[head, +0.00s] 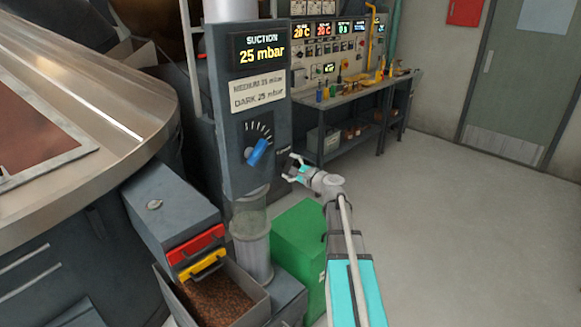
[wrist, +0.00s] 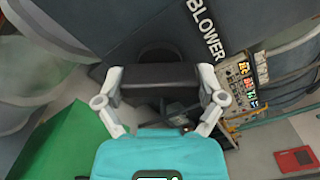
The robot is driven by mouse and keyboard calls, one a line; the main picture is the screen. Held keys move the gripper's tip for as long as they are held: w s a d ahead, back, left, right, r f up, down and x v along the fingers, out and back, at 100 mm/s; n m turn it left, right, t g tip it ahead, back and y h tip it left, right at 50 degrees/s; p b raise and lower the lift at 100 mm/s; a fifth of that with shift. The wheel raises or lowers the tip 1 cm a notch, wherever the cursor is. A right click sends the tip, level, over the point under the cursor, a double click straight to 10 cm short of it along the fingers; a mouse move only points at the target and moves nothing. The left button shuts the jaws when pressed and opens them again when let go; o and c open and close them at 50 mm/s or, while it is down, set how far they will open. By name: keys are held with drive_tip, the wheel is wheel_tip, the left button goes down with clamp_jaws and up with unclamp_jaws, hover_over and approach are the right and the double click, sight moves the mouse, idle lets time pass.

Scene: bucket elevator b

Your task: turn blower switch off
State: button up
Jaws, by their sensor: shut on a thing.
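The blower switch (wrist: 158,77) shows in the wrist view as a dark block on the side of the grey control column, beside the white BLOWER label (wrist: 208,30). My gripper (wrist: 160,88) has one finger at each end of this block and is shut on it. In the head view my gripper (head: 293,166) is at the right side of the column (head: 230,170), just under the small label. There the switch is mostly hidden by the fingers, and I cannot tell its on or off position. The column's display (head: 262,50) reads SUCTION 25 mbar.
A blue knob (head: 258,151) is on the column's front. A green box (head: 298,245) stands below my gripper. A drawer unit with red and yellow handles (head: 195,245) is at lower left. A workbench (head: 350,95) stands behind. The floor (head: 450,220) to the right is clear.

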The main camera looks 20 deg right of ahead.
drive_tip(key=n, duration=0.6)
drive_tip(key=shift+n, duration=0.3)
idle(0.4)
drive_tip(key=o, duration=0.8)
drive_tip(key=shift+s, duration=0.1)
drive_tip(key=v, duration=1.2)
